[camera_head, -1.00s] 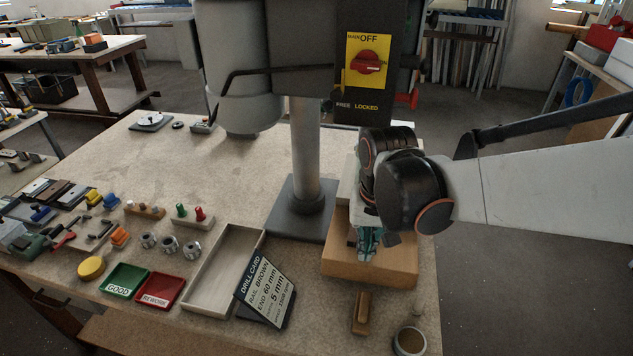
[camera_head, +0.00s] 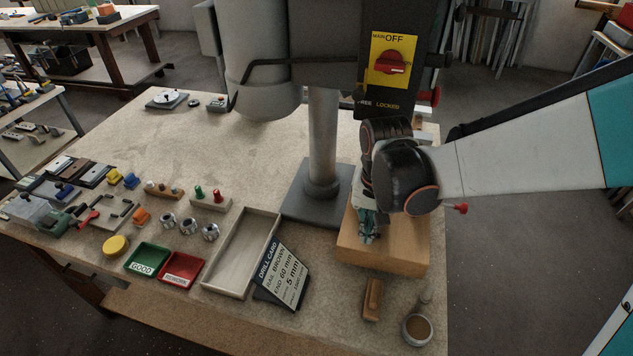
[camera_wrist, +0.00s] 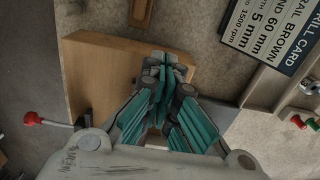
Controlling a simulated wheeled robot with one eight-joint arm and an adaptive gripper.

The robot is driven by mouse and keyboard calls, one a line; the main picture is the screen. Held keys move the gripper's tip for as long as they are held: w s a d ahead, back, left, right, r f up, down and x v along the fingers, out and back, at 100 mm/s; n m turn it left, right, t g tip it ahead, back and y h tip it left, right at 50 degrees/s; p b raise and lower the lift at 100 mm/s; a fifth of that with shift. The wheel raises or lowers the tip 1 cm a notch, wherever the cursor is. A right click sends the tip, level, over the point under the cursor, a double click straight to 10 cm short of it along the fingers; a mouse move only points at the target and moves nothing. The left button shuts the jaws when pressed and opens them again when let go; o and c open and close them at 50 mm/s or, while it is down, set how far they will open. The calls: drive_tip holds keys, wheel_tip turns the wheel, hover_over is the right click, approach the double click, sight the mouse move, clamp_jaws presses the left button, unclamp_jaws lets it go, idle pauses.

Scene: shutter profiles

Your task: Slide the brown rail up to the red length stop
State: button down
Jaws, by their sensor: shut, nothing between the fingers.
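My gripper (camera_head: 368,238) is shut and empty, its teal fingers pointing down at the wooden block (camera_head: 405,262) under the drill press. The fingers also show shut in the wrist view (camera_wrist: 163,72), over the same block (camera_wrist: 88,78). A small brown strip (camera_head: 77,168) lies among white and dark pieces at the far left of the bench; I cannot tell if it is the rail. No rail is clearly visible at the block, where my wrist and fingers hide part of the surface. A red knob on a rod (camera_head: 460,208) sticks out right of the block; I cannot tell if it is the length stop.
The drill press column (camera_head: 323,140) stands close left of my wrist. A drill card (camera_head: 283,275), a long tray (camera_head: 218,278), a small brown wooden piece (camera_head: 372,298) and a round cup (camera_head: 417,330) are near the front. Green (camera_head: 147,257) and red (camera_head: 182,268) trays lie left.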

sight(364, 245)
drive_tip(key=w+f+b, duration=0.1)
drive_tip(key=f+b, duration=0.1)
drive_tip(key=f, duration=0.1)
drive_tip(key=w+f+b, duration=0.1)
drive_tip(key=f, duration=0.2)
drive_tip(key=w+f+b, duration=0.1)
drive_tip(key=f+b, duration=0.1)
drive_tip(key=f, duration=0.1)
drive_tip(key=shift+w+d+b, duration=0.2)
drive_tip(key=shift+d+b, duration=0.05)
drive_tip(key=shift+b, duration=0.05)
drive_tip(key=shift+w, duration=0.35)
drive_tip(key=w, duration=0.2)
drive_tip(key=w+d, duration=0.1)
drive_tip(key=w, duration=0.1)
drive_tip(key=shift+w, duration=0.3)
drive_tip(key=shift+s, duration=0.1)
